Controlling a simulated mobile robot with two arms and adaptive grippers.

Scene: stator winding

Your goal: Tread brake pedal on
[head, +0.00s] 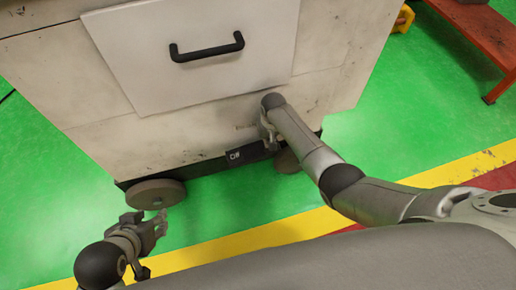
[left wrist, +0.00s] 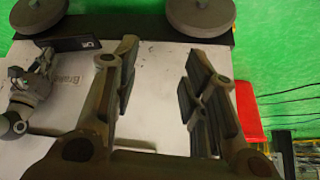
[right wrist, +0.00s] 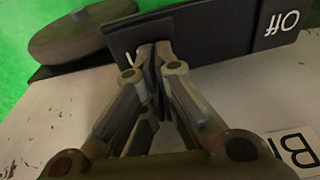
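The black brake pedal (head: 248,153) is a flat bar low on the front of the white cabinet. Its "Off" end fills the upper right of the right wrist view (right wrist: 235,35); the other end's lettering is mostly hidden behind my fingers. My right gripper (head: 268,141) points down at the pedal. In the right wrist view its fingertips (right wrist: 155,50) are together, in front of or against the pedal; I cannot tell if they touch. My left gripper (head: 162,222) is open and empty, left of the pedal and near the left wheel. Its spread fingers show in the left wrist view (left wrist: 160,75).
The cabinet (head: 80,80) has a drawer with a black handle (head: 207,48) above the pedal. Grey wheels (head: 156,193) stand beneath. A red bench (head: 480,35) is at the upper right. The green floor in front, with a yellow stripe (head: 270,233), is clear.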

